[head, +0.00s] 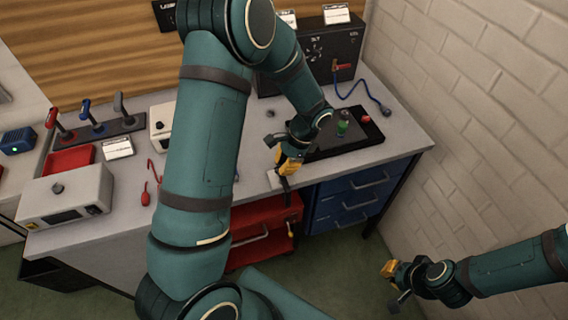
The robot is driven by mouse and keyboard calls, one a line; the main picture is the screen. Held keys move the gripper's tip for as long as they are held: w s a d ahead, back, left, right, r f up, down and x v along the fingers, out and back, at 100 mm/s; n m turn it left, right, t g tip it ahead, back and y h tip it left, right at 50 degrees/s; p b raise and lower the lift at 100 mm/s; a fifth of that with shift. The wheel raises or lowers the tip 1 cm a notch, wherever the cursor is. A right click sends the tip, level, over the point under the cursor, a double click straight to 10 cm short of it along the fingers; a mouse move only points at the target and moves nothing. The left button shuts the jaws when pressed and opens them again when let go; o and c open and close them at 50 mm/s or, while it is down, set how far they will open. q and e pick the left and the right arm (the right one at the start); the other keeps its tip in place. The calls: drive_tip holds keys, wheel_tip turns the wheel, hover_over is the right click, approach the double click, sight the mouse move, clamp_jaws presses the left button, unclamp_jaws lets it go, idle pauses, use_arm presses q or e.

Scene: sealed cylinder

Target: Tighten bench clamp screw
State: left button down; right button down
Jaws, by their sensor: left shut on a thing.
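My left gripper (285,172), with yellow fingers, is at the front edge of the bench. It is shut on the bench clamp screw (286,184), of which a short dark piece shows below the fingers. A pale block, perhaps the clamp body (273,180), sits at the edge just left of it; the fingers hide most of the clamp, and I cannot tell how far the screw is in. My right gripper (389,269) hangs low in front of the bench at the right, away from the clamp; I cannot tell if it is open.
Below the clamp are a red drawer unit (262,246) and a blue drawer unit (350,198). A black tray (365,138) with green and red parts lies right of my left gripper. My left arm hides the bench middle. A brick wall (500,100) bounds the right.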

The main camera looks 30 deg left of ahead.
idle(0.4)
use_arm(q)
drive_tip(key=c, duration=1)
unclamp_jaws()
drive_tip(key=v, duration=1.2)
drive_tip(key=shift+s+f, duration=0.1)
drive_tip(key=s+d+f+n+t+h+b, duration=0.1)
drive_tip(key=s+d+f+n+h+b, duration=0.1)
drive_tip(key=f, duration=0.7)
drive_tip(key=s+d+f+n+t+h+b, duration=0.2)
drive_tip(key=s+d+f, duration=0.4)
drive_tip(key=f, duration=0.4)
drive_tip(key=s+d+f+n+t+h+b, duration=0.2)
drive_tip(key=s+d+f+n, duration=0.3)
drive_tip(key=f, duration=0.5)
drive_tip(key=shift+d+n+h+b, duration=0.4)
drive_tip(key=shift+n+b, duration=0.1)
drive_tip(key=shift+b, duration=0.2)
